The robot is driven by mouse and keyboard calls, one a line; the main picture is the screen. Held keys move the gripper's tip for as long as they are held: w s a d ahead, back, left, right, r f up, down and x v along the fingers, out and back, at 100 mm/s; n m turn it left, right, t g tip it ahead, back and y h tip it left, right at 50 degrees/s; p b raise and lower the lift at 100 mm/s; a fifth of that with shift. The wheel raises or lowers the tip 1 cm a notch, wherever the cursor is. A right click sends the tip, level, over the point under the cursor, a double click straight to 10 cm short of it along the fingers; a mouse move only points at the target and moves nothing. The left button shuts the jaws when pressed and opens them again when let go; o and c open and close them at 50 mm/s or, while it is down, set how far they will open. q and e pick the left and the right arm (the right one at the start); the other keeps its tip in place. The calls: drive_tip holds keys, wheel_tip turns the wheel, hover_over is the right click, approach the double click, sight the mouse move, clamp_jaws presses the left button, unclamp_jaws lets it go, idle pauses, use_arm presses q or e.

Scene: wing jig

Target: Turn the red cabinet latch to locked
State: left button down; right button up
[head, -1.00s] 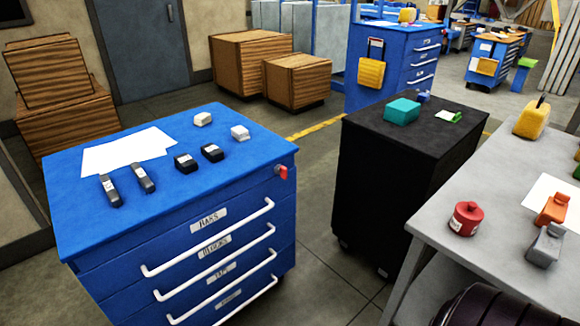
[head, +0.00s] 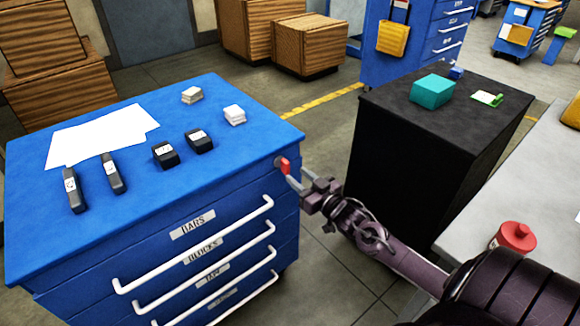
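The red cabinet latch (head: 285,166) sits at the top right corner of the front of the blue drawer cabinet (head: 180,222). Its red handle points up, with a small tilt. My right gripper (head: 303,184) reaches in from the lower right, with its fingertips just below and right of the latch. A pale finger shows close to the latch; I cannot tell whether it touches it. The gap between the fingers is too small to make out. My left gripper is not in view.
Papers, dark bars, black blocks and pale blocks lie on the cabinet top. White drawer handles (head: 205,254) stick out below the latch. A black cabinet (head: 420,140) with a teal box (head: 432,90) stands to the right. A grey table with a red canister (head: 513,238) is at the right edge.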

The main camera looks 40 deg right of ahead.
sight(289, 168)
drive_tip(key=shift+w+a+f, duration=0.1)
drive_tip(key=shift+w+f, duration=0.05)
drive_tip(key=shift+w, duration=2.5)
drive_tip(key=shift+c, duration=0.2)
clamp_jaws()
